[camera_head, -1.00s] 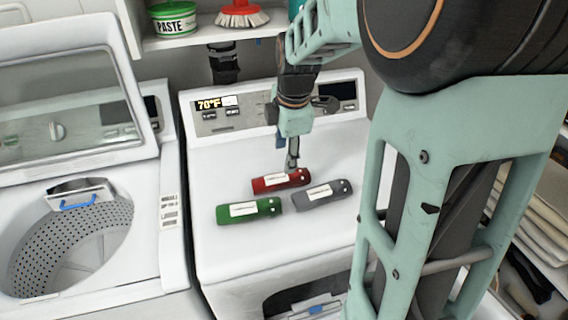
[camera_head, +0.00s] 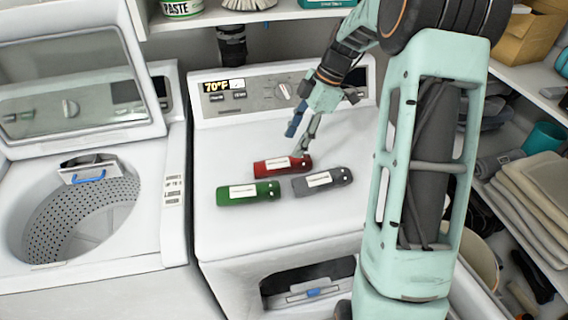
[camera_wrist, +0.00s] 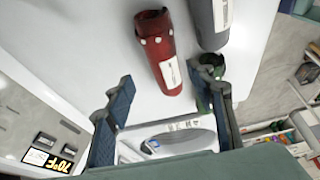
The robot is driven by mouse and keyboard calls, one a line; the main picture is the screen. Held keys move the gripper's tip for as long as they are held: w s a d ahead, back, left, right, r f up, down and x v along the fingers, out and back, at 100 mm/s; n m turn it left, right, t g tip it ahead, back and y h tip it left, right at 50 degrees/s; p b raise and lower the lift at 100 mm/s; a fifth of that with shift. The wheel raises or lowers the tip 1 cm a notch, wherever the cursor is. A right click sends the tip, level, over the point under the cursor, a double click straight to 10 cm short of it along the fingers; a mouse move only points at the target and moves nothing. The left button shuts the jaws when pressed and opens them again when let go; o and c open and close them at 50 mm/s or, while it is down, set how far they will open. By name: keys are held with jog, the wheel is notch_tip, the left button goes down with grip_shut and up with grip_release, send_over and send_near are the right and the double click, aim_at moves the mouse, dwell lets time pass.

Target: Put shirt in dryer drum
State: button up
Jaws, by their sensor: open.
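Three rolled shirts with white labels lie on top of the white dryer (camera_head: 240,150): a red one (camera_head: 282,166), a green one (camera_head: 248,192) and a grey one (camera_head: 322,181). The wrist view shows the red roll (camera_wrist: 160,50), the grey roll (camera_wrist: 208,22) and part of the green roll (camera_wrist: 211,66) behind one finger. My gripper (camera_head: 298,138) is open and empty, just behind and above the red roll's right end. The wrist view shows its two fingers (camera_wrist: 166,108) apart with no roll between them. The dryer's front has a dark opening (camera_head: 285,280); its inside is mostly hidden.
A washer (camera_head: 100,262) with a raised lid and an open perforated drum stands to the left. The dryer's control panel (camera_head: 250,98) rises behind the rolls. A shelf (camera_head: 240,16) hangs above. Folded cloths (camera_head: 535,195) fill shelving at the right. The dryer top's front is clear.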

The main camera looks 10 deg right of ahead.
aim_at(285, 158)
jog(key=x, duration=0.3)
jog(key=p+x, duration=0.1)
jog(key=x, duration=0.3)
jog(key=shift+s+a+f+p, duration=0.1)
jog(key=shift+s+a+p, duration=0.1)
jog(key=shift+p, duration=0.1)
jog(key=shift+a+f, duration=0.1)
jog(key=shift+f, duration=0.3)
jog(key=c, duration=1.2)
jog(key=shift+o, duration=0.2)
jog(key=shift+r, duration=0.15)
